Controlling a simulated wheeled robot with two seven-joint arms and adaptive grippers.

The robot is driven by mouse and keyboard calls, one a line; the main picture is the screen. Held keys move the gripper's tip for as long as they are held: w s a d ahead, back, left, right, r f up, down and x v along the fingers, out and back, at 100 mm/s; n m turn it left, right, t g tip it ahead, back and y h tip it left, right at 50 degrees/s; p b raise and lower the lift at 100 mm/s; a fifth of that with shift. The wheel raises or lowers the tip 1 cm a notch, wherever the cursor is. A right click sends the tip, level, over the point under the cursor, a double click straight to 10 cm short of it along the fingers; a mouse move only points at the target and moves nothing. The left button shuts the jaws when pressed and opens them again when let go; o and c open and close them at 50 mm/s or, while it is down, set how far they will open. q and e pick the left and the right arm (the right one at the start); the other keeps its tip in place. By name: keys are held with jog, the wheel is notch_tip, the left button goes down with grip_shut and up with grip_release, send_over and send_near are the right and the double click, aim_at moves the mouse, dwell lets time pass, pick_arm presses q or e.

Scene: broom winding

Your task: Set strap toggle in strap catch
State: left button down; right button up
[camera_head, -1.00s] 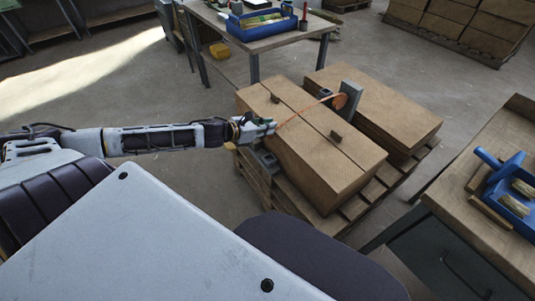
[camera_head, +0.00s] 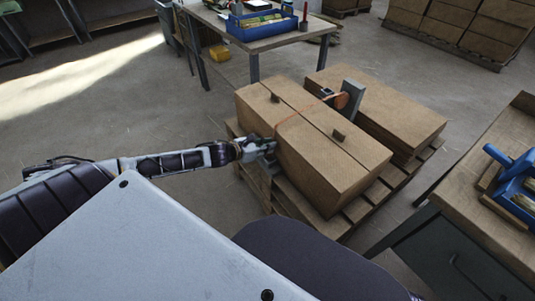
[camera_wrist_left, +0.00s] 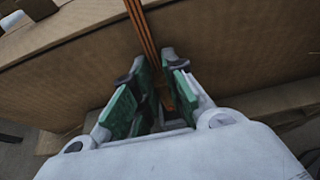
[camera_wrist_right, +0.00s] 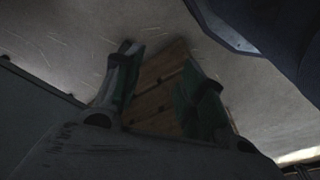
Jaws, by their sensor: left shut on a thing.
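The orange strap (camera_head: 289,118) runs from an orange reel (camera_head: 341,101) on a grey post across the top of a long carton (camera_head: 318,150) and down its near side. My left gripper (camera_head: 270,148) is low beside that side, shut on the strap's end. In the left wrist view the strap (camera_wrist_left: 140,25) drops between the green finger pads (camera_wrist_left: 168,62) to an orange end piece, the strap toggle (camera_wrist_left: 165,97), partly hidden by the fingers. I cannot clearly make out the strap catch; the gripper covers that area. My right gripper (camera_wrist_right: 160,62) is open and empty.
A pallet (camera_head: 357,209) carries the carton and a second one (camera_head: 385,112). A table (camera_head: 275,41) with a blue bin (camera_head: 262,27) stands behind. Floor left of the pallet is clear.

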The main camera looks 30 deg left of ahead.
dwell(0.3)
pick_arm(q)
notch_tip(320, 180, down, 3)
jog(key=shift+f+b, duration=0.15)
jog(key=shift+b, duration=0.45)
jog(key=shift+f, duration=0.25)
pick_arm(e)
jog(key=shift+w+a+r, duration=0.1)
jog(key=shift+r, duration=0.45)
jog(key=shift+w+a+r, duration=0.1)
jog(key=shift+r, duration=0.4)
pick_arm(q)
jog(key=shift+f, duration=0.1)
pick_arm(e)
jog(key=shift+f, duration=0.1)
pick_arm(q)
jog(key=c, duration=1.5)
grip_release()
pick_arm(e)
jog(key=shift+s, duration=0.1)
pick_arm(q)
jog(key=shift+o, duration=0.2)
